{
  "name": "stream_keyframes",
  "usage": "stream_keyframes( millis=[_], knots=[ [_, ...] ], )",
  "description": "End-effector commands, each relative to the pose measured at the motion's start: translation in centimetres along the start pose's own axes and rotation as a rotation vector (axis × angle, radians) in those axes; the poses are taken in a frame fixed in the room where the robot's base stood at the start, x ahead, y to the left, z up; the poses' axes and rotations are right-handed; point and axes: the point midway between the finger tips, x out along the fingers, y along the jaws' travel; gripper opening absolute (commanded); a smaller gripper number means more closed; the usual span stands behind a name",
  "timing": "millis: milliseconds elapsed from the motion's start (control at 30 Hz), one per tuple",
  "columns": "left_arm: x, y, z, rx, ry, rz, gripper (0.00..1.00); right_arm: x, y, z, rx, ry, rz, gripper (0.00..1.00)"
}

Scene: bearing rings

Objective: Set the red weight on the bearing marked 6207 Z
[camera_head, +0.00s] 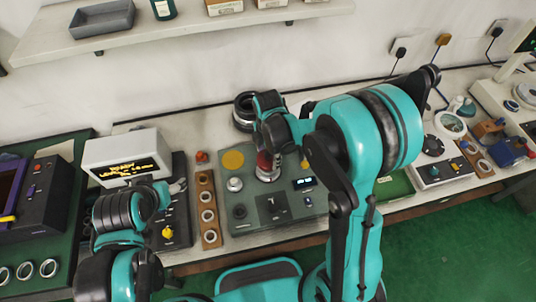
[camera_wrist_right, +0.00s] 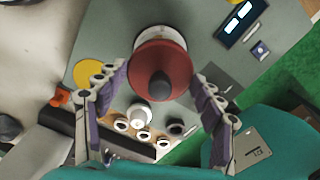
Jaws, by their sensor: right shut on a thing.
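The red weight (camera_wrist_right: 165,68) with a dark knob is between the fingers of my right gripper (camera_wrist_right: 158,82) in the right wrist view, and the gripper is shut on it. Below it is a pale round seat (camera_wrist_right: 158,35) on the grey-green panel; I cannot tell whether they touch. In the head view the weight (camera_head: 264,162) is partly hidden by my arm. Several bearing rings stand on a brown strip (camera_head: 205,168) left of the panel; their marks are not readable. My left gripper (camera_head: 177,187) is near the dark control box, its jaws unclear.
The grey-green panel (camera_head: 246,221) carries a yellow disc (camera_head: 233,160), a silver knob (camera_head: 235,184) and a small display (camera_head: 304,183). A lit display box (camera_head: 127,158) stands left. A dark ring-shaped part (camera_head: 243,110) is behind the panel. A scale (camera_head: 450,124) stands at the right.

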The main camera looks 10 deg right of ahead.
Motion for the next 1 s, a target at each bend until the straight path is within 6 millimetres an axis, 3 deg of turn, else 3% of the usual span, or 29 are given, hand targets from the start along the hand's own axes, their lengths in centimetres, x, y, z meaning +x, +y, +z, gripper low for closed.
stream_keyframes(
  millis=[1000],
  knots=[
    [0.64,0.00,0.46,0.000,0.000,0.000,0.69,0.40,-0.02,0.00,0.000,0.000,0.000,0.12]
  ],
)
